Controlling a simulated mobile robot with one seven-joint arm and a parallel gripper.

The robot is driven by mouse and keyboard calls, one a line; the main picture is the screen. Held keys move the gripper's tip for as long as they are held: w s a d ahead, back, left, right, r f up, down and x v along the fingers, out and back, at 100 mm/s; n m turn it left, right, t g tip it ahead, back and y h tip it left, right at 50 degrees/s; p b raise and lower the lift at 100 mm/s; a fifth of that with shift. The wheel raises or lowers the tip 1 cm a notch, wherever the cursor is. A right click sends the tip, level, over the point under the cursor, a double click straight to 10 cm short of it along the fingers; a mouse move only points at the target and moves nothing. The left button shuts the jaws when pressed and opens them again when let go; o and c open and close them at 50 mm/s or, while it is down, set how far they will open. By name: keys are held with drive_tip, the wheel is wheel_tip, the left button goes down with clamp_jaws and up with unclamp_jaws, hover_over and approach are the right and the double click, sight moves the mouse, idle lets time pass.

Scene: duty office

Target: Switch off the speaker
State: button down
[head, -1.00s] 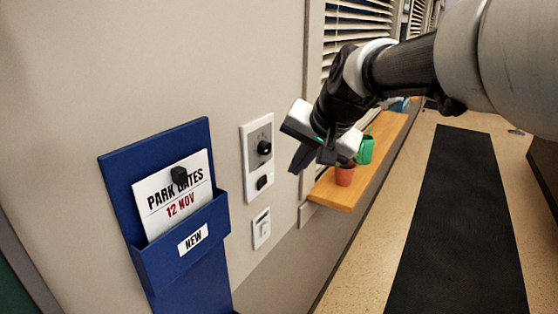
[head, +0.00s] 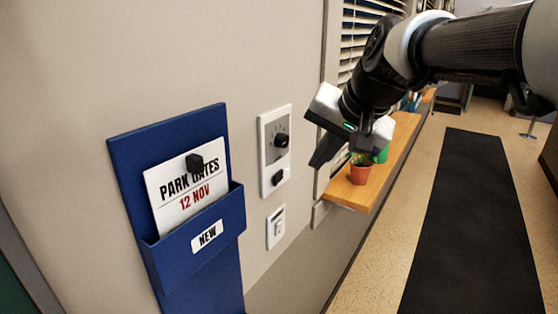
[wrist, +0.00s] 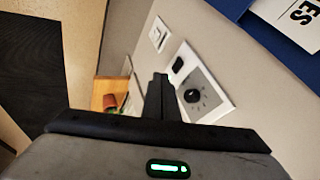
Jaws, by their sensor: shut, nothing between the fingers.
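A white wall panel (head: 267,166) is fixed to the wall, with a round black dial knob (head: 282,140) on a grey face and a smaller black control (head: 278,177) below it. I see no label naming it as the speaker. My gripper (head: 316,164) is shut and empty, just right of the panel in the head view and apparently apart from it. In the wrist view, the closed fingertips (wrist: 160,80) point toward the panel's lower end, near the small black control (wrist: 178,64); the dial knob (wrist: 192,96) is right of them. Whether they touch is unclear.
A small white switch plate (head: 276,227) is below the panel. A blue wall holder (head: 125,150) with a card is to the left. A wooden shelf (head: 350,192) with a potted plant (head: 360,172) juts out beyond my gripper. A black floor mat (head: 455,230) lies right.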

sight(278, 181)
drive_tip(key=w+a+f, duration=0.6)
drive_tip(key=w+f, duration=0.1)
drive_tip(key=f, duration=0.1)
drive_tip(key=shift+w, duration=0.15)
idle(0.5)
drive_tip(key=shift+a+r+p, duration=0.1)
drive_tip(key=shift+a+p, duration=0.2)
drive_tip(key=shift+a, duration=0.25)
drive_tip(key=shift+w, duration=0.1)
